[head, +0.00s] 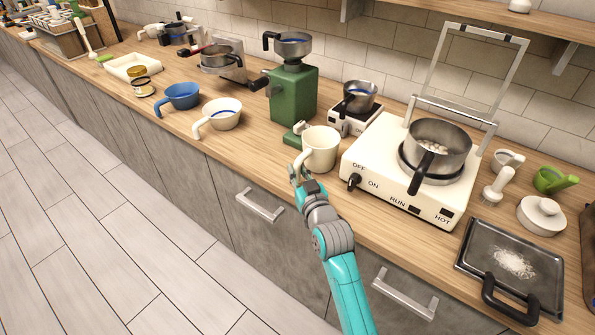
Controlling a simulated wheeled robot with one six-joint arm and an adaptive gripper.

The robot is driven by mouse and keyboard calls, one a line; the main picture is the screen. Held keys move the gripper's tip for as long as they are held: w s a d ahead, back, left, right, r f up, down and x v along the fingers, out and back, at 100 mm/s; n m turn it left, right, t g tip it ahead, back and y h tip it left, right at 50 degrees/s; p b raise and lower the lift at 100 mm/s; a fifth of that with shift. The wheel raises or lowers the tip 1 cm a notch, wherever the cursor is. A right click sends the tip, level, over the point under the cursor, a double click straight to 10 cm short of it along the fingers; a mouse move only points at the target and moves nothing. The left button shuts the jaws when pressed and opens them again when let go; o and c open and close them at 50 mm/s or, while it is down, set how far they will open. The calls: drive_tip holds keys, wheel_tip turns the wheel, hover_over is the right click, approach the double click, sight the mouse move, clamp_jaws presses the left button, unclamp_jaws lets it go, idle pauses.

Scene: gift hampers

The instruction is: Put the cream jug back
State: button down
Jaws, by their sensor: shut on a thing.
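The cream jug (322,148) is a pale, open-topped vessel with a handle on its left front side. It is upright over the front part of the counter, between the green grinder and the white stove. My gripper (297,175) is shut on the handle of the jug, at the front edge of the counter. My arm reaches up to it from the bottom of the head view. I cannot tell whether the jug's base touches the counter. The inside of the jug looks empty, but its bottom is hidden.
The white stove (365,187) with a steel pot (440,142) stands close on the right. The green grinder (293,95) and a small scale (352,122) with a pan are behind. A white cup (222,115) and blue cup (182,96) stand left. Counter (262,140) is clear between.

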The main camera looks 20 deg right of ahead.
drive_tip(key=shift+f, duration=0.1)
drive_tip(key=c, duration=1.1)
unclamp_jaws()
drive_tip(key=shift+f, duration=0.1)
drive_tip(key=s, duration=1)
drive_tip(key=shift+s+d, duration=0.2)
drive_tip(key=shift+s, duration=0.2)
drive_tip(key=s+f+g, duration=0.1)
drive_tip(key=s+f, duration=0.4)
drive_tip(key=s, duration=0.6)
drive_tip(key=s+f+g, duration=0.1)
drive_tip(key=s+f, duration=0.4)
drive_tip(key=s, duration=0.6)
drive_tip(key=shift+g+h, duration=0.3)
drive_tip(key=shift+g, duration=0.3)
drive_tip(key=f+v, duration=0.1)
drive_tip(key=v, duration=1.3)
drive_tip(key=f+v, duration=0.1)
drive_tip(key=v, duration=0.6)
drive_tip(key=shift+s+a+f, duration=0.1)
drive_tip(key=shift+s+f, duration=0.15)
drive_tip(key=shift+s, duration=0.4)
